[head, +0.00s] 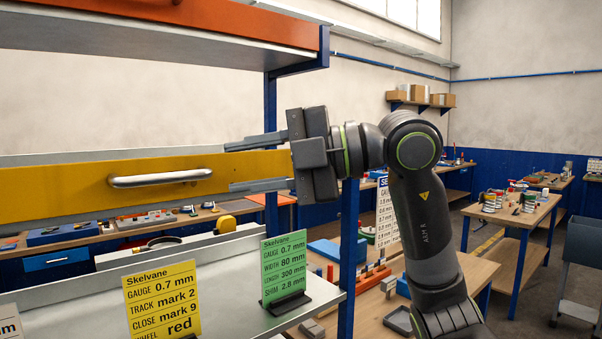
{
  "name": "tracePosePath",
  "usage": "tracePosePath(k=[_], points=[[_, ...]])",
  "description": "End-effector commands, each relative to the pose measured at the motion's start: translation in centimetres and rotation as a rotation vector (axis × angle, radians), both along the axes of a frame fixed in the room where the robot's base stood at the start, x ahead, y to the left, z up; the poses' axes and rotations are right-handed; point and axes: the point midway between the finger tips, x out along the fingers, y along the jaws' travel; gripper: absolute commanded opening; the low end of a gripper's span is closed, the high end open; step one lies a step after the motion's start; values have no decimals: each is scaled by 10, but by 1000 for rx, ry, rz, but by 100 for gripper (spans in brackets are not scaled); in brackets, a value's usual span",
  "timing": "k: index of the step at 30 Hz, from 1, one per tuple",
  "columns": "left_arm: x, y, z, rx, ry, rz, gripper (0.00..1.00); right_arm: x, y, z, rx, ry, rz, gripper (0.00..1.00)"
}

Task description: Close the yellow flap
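The yellow flap (80,190) is a long panel with its broad face toward me, and it spans the left half of the head view. A silver bar handle (160,178) is fixed across its face. My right gripper (245,163) is at the flap's right end, its fingers apart and pointing left. One finger shows over the flap's top edge, the other across its lower right part. I cannot tell whether either touches it. The handle is to the left of the fingertips, with a gap. My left gripper is not in view.
An orange-edged shelf (180,22) overhangs the flap. Below it is a grey metal surface (225,275) with a yellow sign (162,300) and a green sign (284,268). A blue post (348,255) stands close by my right arm. Workbenches with tools stand behind.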

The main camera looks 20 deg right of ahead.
Motion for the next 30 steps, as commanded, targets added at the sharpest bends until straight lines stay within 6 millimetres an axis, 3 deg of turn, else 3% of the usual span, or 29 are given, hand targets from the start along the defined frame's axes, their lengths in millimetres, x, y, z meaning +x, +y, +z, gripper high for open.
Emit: tracePosePath(k=[12, 30], points=[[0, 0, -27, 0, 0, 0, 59, -23, -49, 7, 0, -1, -3, 35], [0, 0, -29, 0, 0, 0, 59, -28, -57, 10, 1, 0, 0, 35]])
